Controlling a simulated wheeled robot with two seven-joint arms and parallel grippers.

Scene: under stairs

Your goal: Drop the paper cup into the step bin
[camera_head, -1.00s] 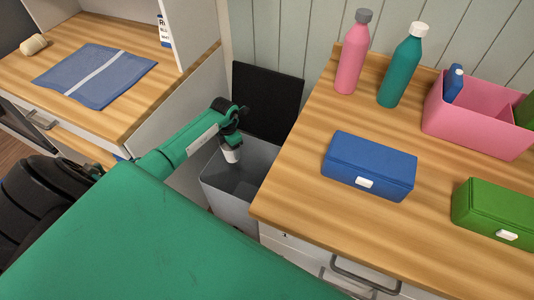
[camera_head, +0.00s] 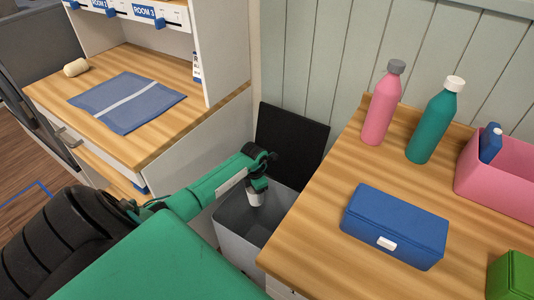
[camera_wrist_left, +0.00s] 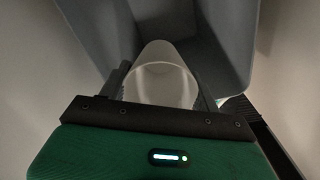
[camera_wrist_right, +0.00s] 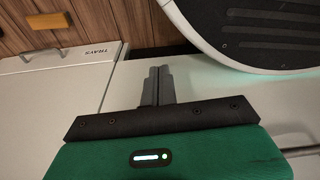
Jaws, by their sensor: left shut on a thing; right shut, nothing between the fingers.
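The paper cup (camera_head: 254,198) is white and hangs from my left gripper (camera_head: 258,182) over the opening of the grey step bin (camera_head: 232,243). The bin's black lid (camera_head: 290,143) stands open at its back. In the left wrist view the cup (camera_wrist_left: 163,80) sits between the two fingers of my left gripper (camera_wrist_left: 163,95), with the grey bin walls (camera_wrist_left: 218,35) around and beyond it. My left gripper is shut on the cup. My right gripper (camera_wrist_right: 158,85) shows only in the right wrist view, shut and empty.
The bin stands between a left counter with a blue mat (camera_head: 127,101) and a right wooden counter. The right counter holds a blue box (camera_head: 395,225), a pink bottle (camera_head: 383,108), a green bottle (camera_head: 435,125) and a pink container (camera_head: 505,180). A drawer front marked TRAYS (camera_wrist_right: 75,50) is near my right gripper.

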